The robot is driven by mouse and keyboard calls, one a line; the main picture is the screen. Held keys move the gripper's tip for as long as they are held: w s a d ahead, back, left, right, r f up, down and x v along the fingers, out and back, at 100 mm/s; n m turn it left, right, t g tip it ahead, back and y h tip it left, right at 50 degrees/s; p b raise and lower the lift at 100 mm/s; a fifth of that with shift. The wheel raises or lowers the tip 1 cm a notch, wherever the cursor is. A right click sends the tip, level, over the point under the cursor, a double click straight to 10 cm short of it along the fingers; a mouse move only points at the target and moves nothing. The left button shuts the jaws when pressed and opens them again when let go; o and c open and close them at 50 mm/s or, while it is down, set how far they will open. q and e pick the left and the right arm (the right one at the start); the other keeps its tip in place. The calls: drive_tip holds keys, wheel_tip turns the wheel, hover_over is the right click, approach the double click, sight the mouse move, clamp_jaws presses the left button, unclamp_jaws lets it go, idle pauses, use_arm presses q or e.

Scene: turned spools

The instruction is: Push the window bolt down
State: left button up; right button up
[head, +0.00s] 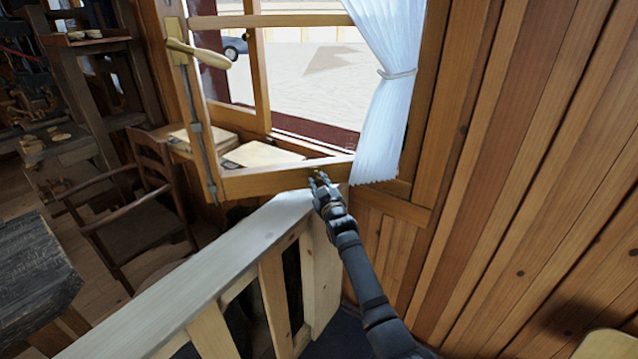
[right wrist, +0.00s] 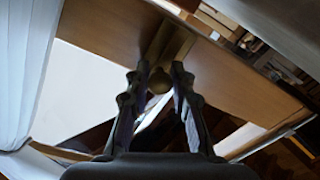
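The window sash (head: 262,182) stands swung inward, with its bottom rail running to my right gripper (head: 319,184). In the right wrist view, a round brass-coloured knob on a narrow mount, likely the window bolt (right wrist: 159,82), sits on the wooden rail. The fingers of my right gripper (right wrist: 159,92) are apart on either side of the knob. I cannot tell whether they touch it. In the head view the knob is mostly hidden by the fingers. A cream lever handle (head: 200,52) and a vertical rod are on the sash's left upright. My left gripper is not in view.
A white curtain (head: 385,95) hangs right of the window, close to my right gripper. A wooden railing (head: 200,275) runs below my right arm. A plank wall (head: 520,170) fills the right side. A wooden chair (head: 130,205) stands at the left.

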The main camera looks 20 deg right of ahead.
clamp_jaws()
wheel_tip(320, 180, down, 2)
drive_tip(key=shift+f+b, duration=0.25)
drive_tip(key=shift+b, duration=0.65)
drive_tip(key=o, duration=0.7)
unclamp_jaws()
drive_tip(key=shift+f, duration=0.1)
drive_tip(key=s, duration=1.2)
drive_tip(key=shift+a, duration=0.25)
